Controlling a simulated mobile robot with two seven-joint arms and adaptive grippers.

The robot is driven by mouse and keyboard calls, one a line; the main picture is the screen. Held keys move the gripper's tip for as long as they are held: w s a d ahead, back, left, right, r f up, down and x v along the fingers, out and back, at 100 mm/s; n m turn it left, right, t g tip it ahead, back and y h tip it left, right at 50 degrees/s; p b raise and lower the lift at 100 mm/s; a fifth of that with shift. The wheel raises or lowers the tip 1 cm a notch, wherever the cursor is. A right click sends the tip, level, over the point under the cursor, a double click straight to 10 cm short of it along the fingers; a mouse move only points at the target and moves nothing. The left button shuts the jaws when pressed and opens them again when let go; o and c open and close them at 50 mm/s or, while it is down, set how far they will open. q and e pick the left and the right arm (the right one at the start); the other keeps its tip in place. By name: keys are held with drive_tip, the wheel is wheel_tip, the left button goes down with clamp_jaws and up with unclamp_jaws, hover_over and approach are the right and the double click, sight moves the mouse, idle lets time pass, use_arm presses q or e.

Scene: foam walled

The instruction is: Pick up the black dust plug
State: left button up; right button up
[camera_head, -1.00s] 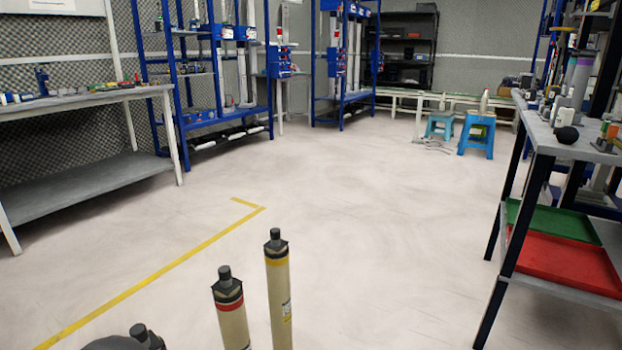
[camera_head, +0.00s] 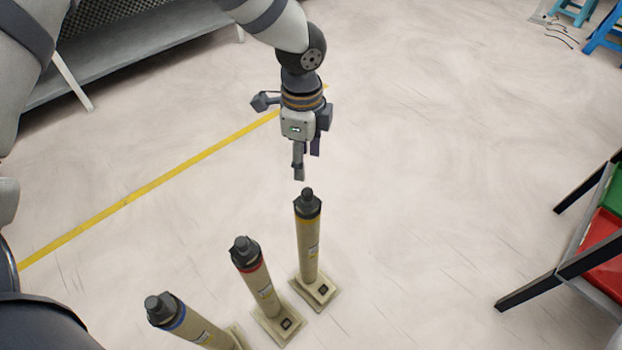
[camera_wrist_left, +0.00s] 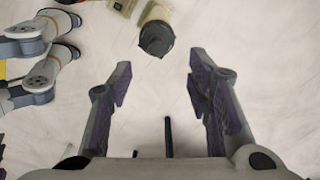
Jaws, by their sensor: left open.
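Three tan upright tubes have black plug-like caps on top. One black plug (camera_head: 307,203) tops the yellow-banded tube (camera_head: 308,250), another (camera_head: 244,252) the red-banded tube, and a third (camera_head: 162,308) the blue-banded tube. Which one is the task's plug is not clear. My left gripper (camera_head: 304,175) points down just above and behind the yellow-banded tube's plug, apart from it. In the left wrist view its fingers (camera_wrist_left: 158,80) are spread and empty, with a dark plug (camera_wrist_left: 156,38) just beyond the fingertips. My right gripper is not in view.
The tubes stand on square tan bases on the pale floor. A yellow floor line (camera_head: 150,185) runs behind them. A bench with a grey shelf (camera_head: 130,45) is at upper left. A dark-legged table with red (camera_head: 605,255) and green trays is at right. Floor between is clear.

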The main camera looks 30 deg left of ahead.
sight(307, 191)
use_arm(q)
drive_tip(key=f, duration=0.3)
drive_tip(key=f+b, duration=0.1)
drive_tip(key=f, duration=0.7)
drive_tip(key=shift+s+d+f, duration=0.1)
drive_tip(key=shift+d+f, duration=0.05)
drive_tip(key=shift+d, duration=0.2)
drive_tip(key=shift+c, duration=0.3)
drive_tip(key=c, duration=0.9)
